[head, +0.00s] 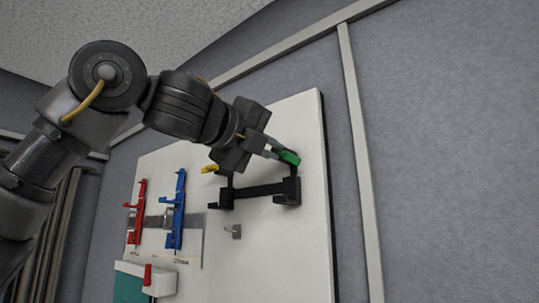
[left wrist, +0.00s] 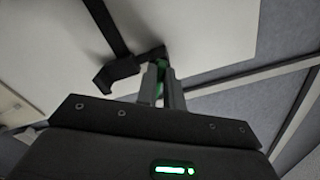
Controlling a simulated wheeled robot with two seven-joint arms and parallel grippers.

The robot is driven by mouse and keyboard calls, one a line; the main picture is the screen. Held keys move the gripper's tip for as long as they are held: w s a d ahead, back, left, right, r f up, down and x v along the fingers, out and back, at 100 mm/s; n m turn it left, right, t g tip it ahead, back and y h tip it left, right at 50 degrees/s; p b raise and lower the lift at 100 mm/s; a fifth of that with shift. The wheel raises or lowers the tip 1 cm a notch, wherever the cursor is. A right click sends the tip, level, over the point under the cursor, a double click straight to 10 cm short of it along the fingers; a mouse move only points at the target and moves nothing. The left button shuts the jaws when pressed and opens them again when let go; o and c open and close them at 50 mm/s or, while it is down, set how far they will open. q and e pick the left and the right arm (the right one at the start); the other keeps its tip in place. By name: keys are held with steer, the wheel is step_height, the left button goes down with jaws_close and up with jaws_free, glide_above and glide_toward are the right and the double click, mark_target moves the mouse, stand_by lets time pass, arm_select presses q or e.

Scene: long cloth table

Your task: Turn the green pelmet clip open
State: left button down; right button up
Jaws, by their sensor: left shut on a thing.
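The green pelmet clip (head: 289,157) sits at the upper right end of a black bracket (head: 262,190) on the white board (head: 285,250). My left gripper (head: 279,153) is at the green clip, with its fingers shut on it. The black bracket (left wrist: 107,75) lies just beyond the fingertips there. A yellow clip (head: 210,169) is at the bracket's upper left end. My right gripper is in neither view.
A red piece (head: 138,210) and a blue piece (head: 176,212) stand upright on a grey strip at the board's left. A small grey hook (head: 233,231) is below the bracket. A white box (head: 150,279) with a red part is at lower left. The board's lower right is bare.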

arm_select(q)
steer(key=n+b, duration=0.2)
steer(key=n, duration=0.4)
steer(key=shift+n, duration=0.4)
stand_by(0.4)
steer(key=c, duration=1.5)
jaws_free()
steer(key=shift+c, duration=0.2)
steer(key=shift+a, duration=0.1)
steer(key=shift+s, duration=0.1)
steer(key=shift+s+a+b, duration=0.25)
steer(key=shift+s+b, duration=0.05)
steer(key=shift+b, duration=0.15)
steer(key=b+v, duration=0.4)
steer(key=v, duration=0.6)
